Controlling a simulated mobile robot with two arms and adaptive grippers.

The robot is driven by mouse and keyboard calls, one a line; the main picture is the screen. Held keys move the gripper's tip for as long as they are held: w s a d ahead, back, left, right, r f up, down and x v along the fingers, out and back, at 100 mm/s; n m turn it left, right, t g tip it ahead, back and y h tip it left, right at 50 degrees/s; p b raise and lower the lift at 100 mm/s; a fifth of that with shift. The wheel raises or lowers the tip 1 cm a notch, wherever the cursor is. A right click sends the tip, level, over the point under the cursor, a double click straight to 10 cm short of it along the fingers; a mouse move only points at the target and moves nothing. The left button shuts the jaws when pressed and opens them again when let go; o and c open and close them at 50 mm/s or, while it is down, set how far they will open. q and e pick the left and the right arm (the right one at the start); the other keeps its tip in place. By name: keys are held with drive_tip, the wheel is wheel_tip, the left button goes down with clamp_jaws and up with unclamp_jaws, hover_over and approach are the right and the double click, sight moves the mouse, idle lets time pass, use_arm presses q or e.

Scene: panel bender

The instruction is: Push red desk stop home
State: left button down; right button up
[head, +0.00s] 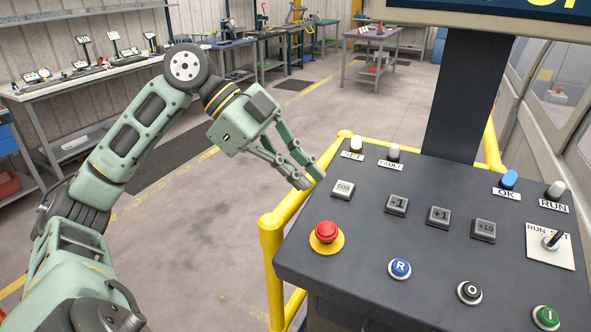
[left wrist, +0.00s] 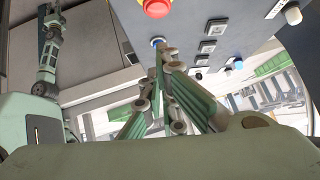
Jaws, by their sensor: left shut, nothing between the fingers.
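The red desk stop (head: 326,230) is a mushroom button on a yellow round base, at the left front of the dark sloping desk. It also shows at the top edge of the left wrist view (left wrist: 156,7), partly cut off. My left gripper (head: 311,180) is shut and empty. In the head view its fingertips appear beyond the red stop, by the desk's left edge near the 000 key, apart from the stop. In the left wrist view the closed fingers (left wrist: 160,58) overlap the desk below the stop. How far the stop is pressed in cannot be told.
The desk (head: 420,270) also bears grey keys, a blue R button (head: 400,268), a black O button (head: 469,292), a green I button (head: 546,317) and a switch (head: 552,239). A yellow rail (head: 270,250) runs along its left side. A dark post rises behind.

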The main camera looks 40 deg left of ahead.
sight(324, 234)
use_arm(q)
drive_tip(key=x, duration=0.2)
drive_tip(key=a+f+p+x, duration=0.1)
drive_tip(key=x, duration=0.5)
drive_tip(key=shift+f+p, duration=0.35)
drive_tip(key=shift+p, duration=0.05)
drive_tip(key=shift+w+a+f, duration=0.15)
drive_tip(key=shift+a+f, duration=0.05)
drive_tip(key=shift+f, duration=0.3)
